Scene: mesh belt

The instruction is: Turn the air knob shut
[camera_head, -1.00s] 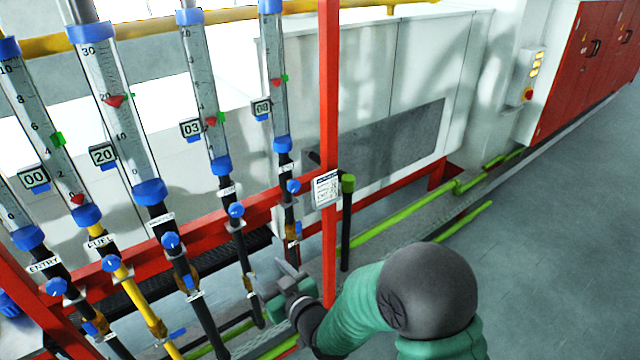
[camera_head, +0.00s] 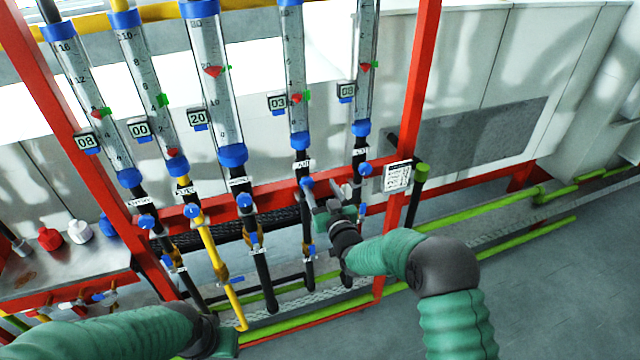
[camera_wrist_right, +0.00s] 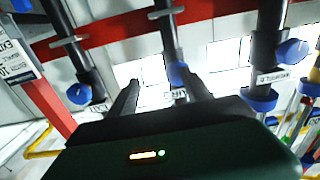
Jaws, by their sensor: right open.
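The air knob (camera_head: 307,183) is a small blue knob on the fourth tube column from the left, under the 03 display. In the right wrist view the blue knob (camera_wrist_right: 178,75) sits between my fingers, beside a label reading AIR. My right gripper (camera_head: 327,197) is open, with its fingertips close to this knob. In the wrist view its fingers (camera_wrist_right: 160,92) lie on either side of the knob; I cannot tell whether they touch it. My left gripper (camera_head: 226,344) shows only in part at the bottom left, and its fingers are hidden.
Neighbouring blue knobs stand on the columns to the left (camera_head: 244,201) and right (camera_head: 365,169). A red frame post (camera_head: 412,120) with a white sign (camera_head: 397,177) stands right of the columns. A bench (camera_head: 70,265) is at the left. Grey floor is free at the right.

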